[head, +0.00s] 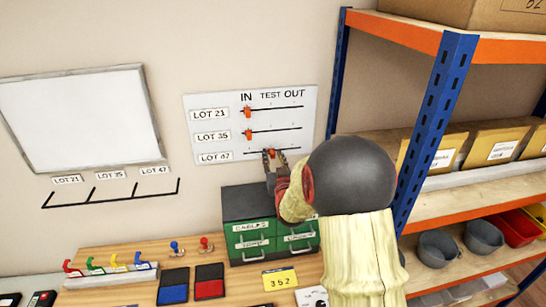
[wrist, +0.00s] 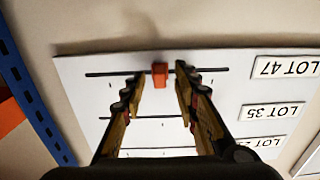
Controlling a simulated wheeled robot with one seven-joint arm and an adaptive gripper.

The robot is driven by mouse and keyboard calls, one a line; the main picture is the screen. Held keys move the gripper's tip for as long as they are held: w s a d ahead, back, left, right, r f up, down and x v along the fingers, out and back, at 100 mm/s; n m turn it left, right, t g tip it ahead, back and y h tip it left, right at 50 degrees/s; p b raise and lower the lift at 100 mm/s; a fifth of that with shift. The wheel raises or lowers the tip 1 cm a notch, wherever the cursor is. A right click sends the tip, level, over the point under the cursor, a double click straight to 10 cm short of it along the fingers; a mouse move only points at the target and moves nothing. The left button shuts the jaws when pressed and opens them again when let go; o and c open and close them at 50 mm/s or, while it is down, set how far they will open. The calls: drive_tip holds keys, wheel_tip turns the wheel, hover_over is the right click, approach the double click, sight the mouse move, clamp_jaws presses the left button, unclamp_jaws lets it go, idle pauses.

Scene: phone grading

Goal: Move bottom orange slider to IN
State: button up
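The white board (head: 310,125) on the wall has three slider rows under IN, TEST and OUT. The bottom orange slider (head: 272,153) is on the LOT 47 track, roughly below TEST. The top orange slider (head: 247,112) and the middle orange slider (head: 248,133) are below IN. My gripper (head: 270,158) is at the bottom row. In the wrist view, which is upside down, the bottom slider (wrist: 160,75) is between the fingertips of my gripper (wrist: 160,71). The fingers are open, with a visible gap on each side of the slider.
Green drawers (head: 270,235) stand below the board. A blue shelf upright (head: 440,110) is close on the right. A workbench (head: 130,290) with colored hooks and red and blue pads is below. The wall left of the board is clear up to the whiteboard (head: 75,115).

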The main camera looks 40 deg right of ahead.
drive_tip(key=shift+w+d, duration=0.1)
drive_tip(key=shift+w, duration=0.1)
drive_tip(key=shift+c, duration=0.6)
clamp_jaws()
